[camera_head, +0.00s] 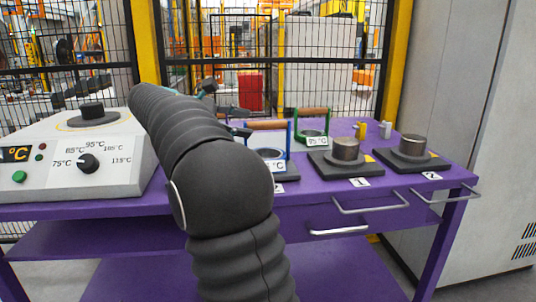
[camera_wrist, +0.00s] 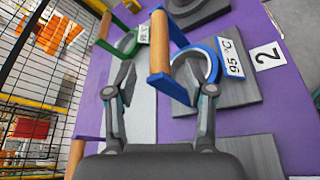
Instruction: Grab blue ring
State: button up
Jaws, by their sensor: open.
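The blue ring (camera_wrist: 208,66) has a blue frame with a wooden bar handle (camera_wrist: 159,44) and a "95 °C" tag. It rests on a dark grey plate. In the head view the blue ring's handle (camera_head: 267,125) shows just right of my arm, which hides part of it. My gripper (camera_wrist: 156,82) is open in the wrist view. Its two fingers stand apart, one on each side of the wooden handle's line, and the handle appears beyond the fingertips. Nothing is held. The exact gap to the handle cannot be told.
A green ring (camera_head: 312,130) with a wooden handle stands behind the blue one. Metal cylinders (camera_head: 346,150) (camera_head: 412,146) sit on dark plates to the right on the purple table (camera_head: 230,205). A heater box (camera_head: 75,160) stands left. A mesh fence is behind.

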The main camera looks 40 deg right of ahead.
aim_at(266, 126)
jog(key=shift+s+r+b+x, duration=0.15)
jog(key=shift+b+x, duration=0.05)
jog(key=shift+x, duration=1.15)
jog(key=shift+s+r+b+x, duration=0.1)
jog(key=shift+s+b+x, duration=0.05)
jog(key=shift+x, duration=1.2)
jog(key=shift+s+d+f, duration=0.15)
jog(key=shift+d+f, duration=0.05)
jog(key=shift+d, duration=0.3)
grip_shut()
